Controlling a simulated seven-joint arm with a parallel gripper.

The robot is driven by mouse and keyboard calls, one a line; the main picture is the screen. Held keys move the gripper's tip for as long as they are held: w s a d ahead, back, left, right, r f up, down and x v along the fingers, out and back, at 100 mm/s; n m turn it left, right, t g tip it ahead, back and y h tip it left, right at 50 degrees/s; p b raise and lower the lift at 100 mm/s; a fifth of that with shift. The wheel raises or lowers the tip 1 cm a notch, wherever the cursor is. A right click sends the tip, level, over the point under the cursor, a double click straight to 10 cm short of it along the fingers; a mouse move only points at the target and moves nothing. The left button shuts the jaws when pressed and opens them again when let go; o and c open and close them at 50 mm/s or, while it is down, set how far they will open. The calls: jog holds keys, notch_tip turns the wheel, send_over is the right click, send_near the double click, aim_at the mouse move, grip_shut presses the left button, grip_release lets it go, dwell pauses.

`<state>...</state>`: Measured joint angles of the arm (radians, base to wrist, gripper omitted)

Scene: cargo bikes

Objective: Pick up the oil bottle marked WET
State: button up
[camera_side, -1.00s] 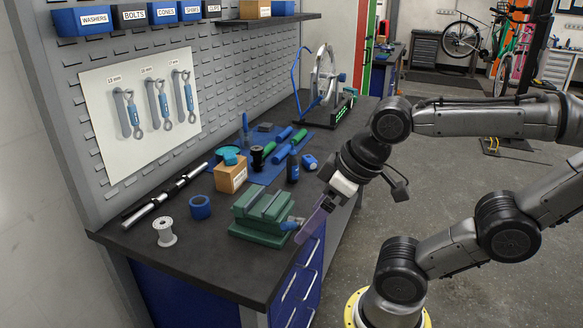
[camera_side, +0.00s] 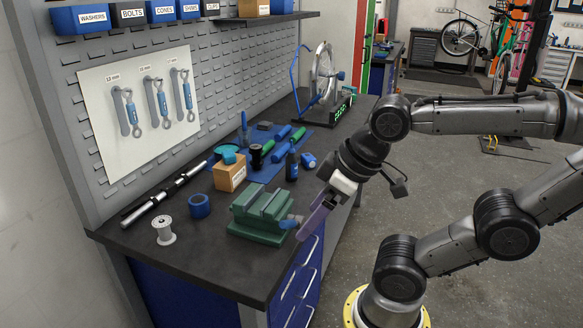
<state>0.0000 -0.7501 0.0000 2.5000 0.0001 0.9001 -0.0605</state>
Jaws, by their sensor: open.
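Small bottles stand on the dark workbench (camera_side: 150,250). A dark bottle with a blue label (camera_side: 292,165) stands upright near the bench's front edge, behind the green vise. A black bottle (camera_side: 256,157) stands further left, behind the cardboard box. The lettering on both is too small to read, so I cannot tell which is marked WET. My gripper (camera_side: 314,218) is open and empty at the bench's front edge, right of the vise and nearer the camera than the blue-labelled bottle. It points down and to the left.
A green vise (camera_side: 262,213) stands close left of my gripper. A wheel stand (camera_side: 325,80) is behind.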

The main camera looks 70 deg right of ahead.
jog(key=w+d+r+n+t+h, duration=0.15)
jog(key=w+d+r+n, duration=0.35)
jog(key=w+r+n, duration=0.65)
jog(key=w+d+f+n+g+h, duration=0.1)
jog(key=w+d+n+g+h, duration=0.1)
jog(key=w+d+n, duration=0.8)
jog(key=m+g, duration=0.1)
jog(key=g, duration=0.3)
send_over(291, 156)
jog(key=a, duration=0.3)
notch_tip(291, 156, down, 14)
jog(key=shift+h, duration=0.35)
jog(key=x, duration=0.6)
jog(key=shift+s+f, duration=0.3)
jog(key=shift+f, duration=0.15)
jog(key=shift+x, duration=3.25)
jog(key=shift+s+a, duration=0.1)
jog(key=shift+s, duration=0.05)
jog(key=shift+c, duration=0.4)
